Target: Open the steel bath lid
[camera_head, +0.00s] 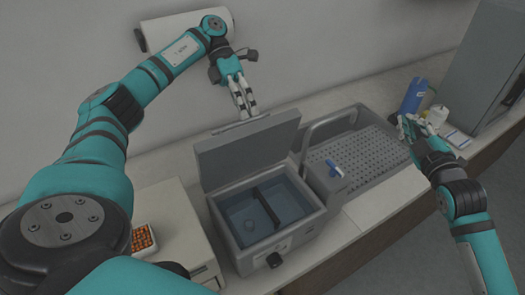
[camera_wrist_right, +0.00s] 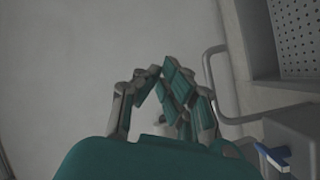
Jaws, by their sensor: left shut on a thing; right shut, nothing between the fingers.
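The steel bath (camera_head: 302,228) stands on the counter in the middle of the head view. Its grey lid (camera_head: 250,155) is raised steeply at the back, and the interior with bluish liquid and a dark divider is visible. My left gripper (camera_head: 245,110) is shut at the lid's upper edge, on what appears to be the lid's handle; the exact contact is too small to see. My right gripper (camera_head: 406,124) is shut and empty, over the right part of the counter, well away from the bath. Its fingers also show in the right wrist view (camera_wrist_right: 165,85).
A sink unit with a perforated drainer (camera_head: 365,155) and blue tap lever (camera_head: 334,168) adjoins the bath on the right. A blue bottle (camera_head: 413,96) stands near my right gripper. A white box (camera_head: 178,225) and a tray of orange items (camera_head: 143,238) are on the left.

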